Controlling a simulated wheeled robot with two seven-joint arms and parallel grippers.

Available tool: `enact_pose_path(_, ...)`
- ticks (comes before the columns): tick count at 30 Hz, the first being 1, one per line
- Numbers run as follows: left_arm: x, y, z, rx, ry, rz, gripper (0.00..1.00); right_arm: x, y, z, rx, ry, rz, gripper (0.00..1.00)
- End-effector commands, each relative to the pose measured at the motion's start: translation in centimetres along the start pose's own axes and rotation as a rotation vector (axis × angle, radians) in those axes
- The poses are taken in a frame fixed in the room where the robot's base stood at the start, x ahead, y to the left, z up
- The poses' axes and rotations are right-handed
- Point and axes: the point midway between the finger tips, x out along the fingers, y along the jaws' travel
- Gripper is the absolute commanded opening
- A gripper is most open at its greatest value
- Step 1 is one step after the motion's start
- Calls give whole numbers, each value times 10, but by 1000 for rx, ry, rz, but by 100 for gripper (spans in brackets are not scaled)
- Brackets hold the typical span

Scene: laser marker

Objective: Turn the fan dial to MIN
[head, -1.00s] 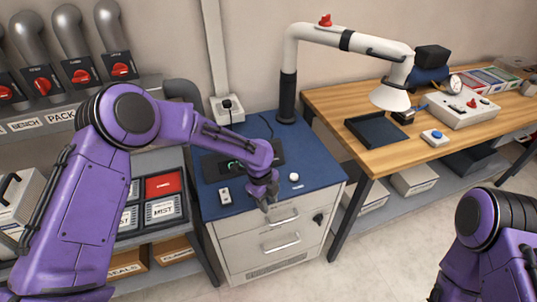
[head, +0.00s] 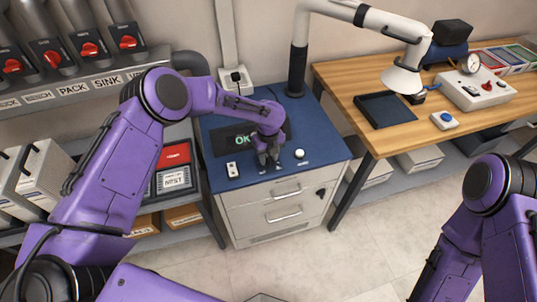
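The blue-topped cabinet (head: 330,150) stands in the middle, with a black display (head: 224,141) showing green "OK" text, partly covered by my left arm. A white switch plate (head: 233,169) sits left of my gripper and a round white knob (head: 299,154) sits right of it. My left gripper (head: 268,162) points down at the front of the blue top between these two, close to or touching the surface. Whatever is under its fingers is hidden, and no dial labelled MIN is readable. The finger gap is too small to judge. My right gripper is out of view.
A wooden bench (head: 385,135) at the right holds a black tray (head: 386,109), a blue button box (head: 444,120) and a white control box (head: 475,91). A white extraction arm (head: 404,78) hangs above it. Red-handled dampers (head: 88,49) line the upper left.

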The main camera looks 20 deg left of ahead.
Motion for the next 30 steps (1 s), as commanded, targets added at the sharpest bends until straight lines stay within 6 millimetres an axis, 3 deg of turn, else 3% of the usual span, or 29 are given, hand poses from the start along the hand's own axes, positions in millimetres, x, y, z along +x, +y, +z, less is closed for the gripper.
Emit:
enact_pose_path(4, 0, 0, 0, 0, 0, 0, 34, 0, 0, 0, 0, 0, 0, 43)
enact_pose_path(7, 0, 0, 0, 0, 1, 0, 1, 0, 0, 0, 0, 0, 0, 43)
enact_pose_path(8, 0, 0, 0, 0, 1, 0, 0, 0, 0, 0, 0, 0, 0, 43)
enact_pose_path(20, 0, -1, -1, -44, 1, 0, 0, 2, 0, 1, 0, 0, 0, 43)
enact_pose_path(30, 2, -2, -1, -277, 1, 2, 0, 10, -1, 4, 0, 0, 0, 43)
